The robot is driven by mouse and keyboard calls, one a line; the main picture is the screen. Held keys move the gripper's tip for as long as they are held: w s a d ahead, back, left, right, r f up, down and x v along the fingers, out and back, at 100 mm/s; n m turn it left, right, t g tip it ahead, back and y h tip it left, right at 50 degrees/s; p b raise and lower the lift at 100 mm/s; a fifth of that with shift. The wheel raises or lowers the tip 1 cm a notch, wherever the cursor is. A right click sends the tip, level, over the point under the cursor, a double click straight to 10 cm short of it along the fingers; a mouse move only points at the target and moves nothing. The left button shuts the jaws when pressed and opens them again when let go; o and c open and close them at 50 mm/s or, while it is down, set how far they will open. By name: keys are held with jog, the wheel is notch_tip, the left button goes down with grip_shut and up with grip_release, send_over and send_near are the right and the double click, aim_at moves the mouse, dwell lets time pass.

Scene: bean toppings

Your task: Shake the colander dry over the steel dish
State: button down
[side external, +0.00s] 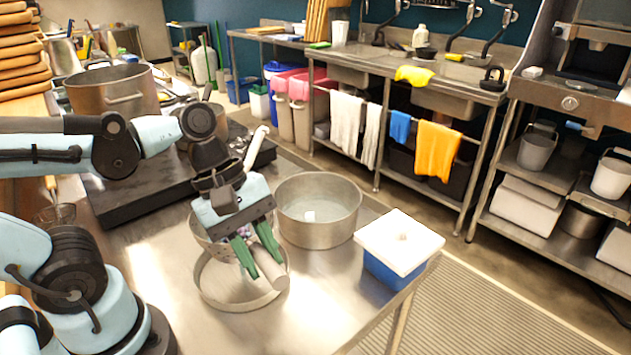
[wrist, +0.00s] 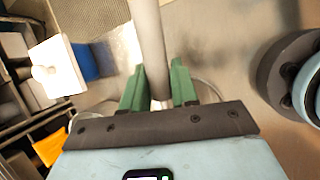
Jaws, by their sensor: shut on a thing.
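My gripper (side external: 262,262) has green fingers and is shut on a pale grey handle (side external: 279,292). The handle runs between both fingers in the wrist view (wrist: 148,40). The colander (side external: 204,236) is a metal bowl, mostly hidden behind my gripper, with something purplish inside. It appears held above a shallow round steel dish (side external: 235,303) on the steel table; I cannot tell whether they touch. A deeper round steel pan (side external: 325,235) stands beside it to the right, with a small white thing inside.
A blue tub (side external: 388,276) with a white lid (side external: 400,240) stands near the table's right edge. A dark stove top (side external: 140,200) lies behind, with a large pot (side external: 112,88) farther back. A strip of the steel table (side external: 330,300) in front is clear.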

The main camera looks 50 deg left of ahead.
jog(key=shift+r, duration=0.85)
notch_tip(320, 180, down, 4)
jog(key=shift+r, duration=0.2)
notch_tip(320, 180, up, 4)
jog(key=shift+f, duration=2.05)
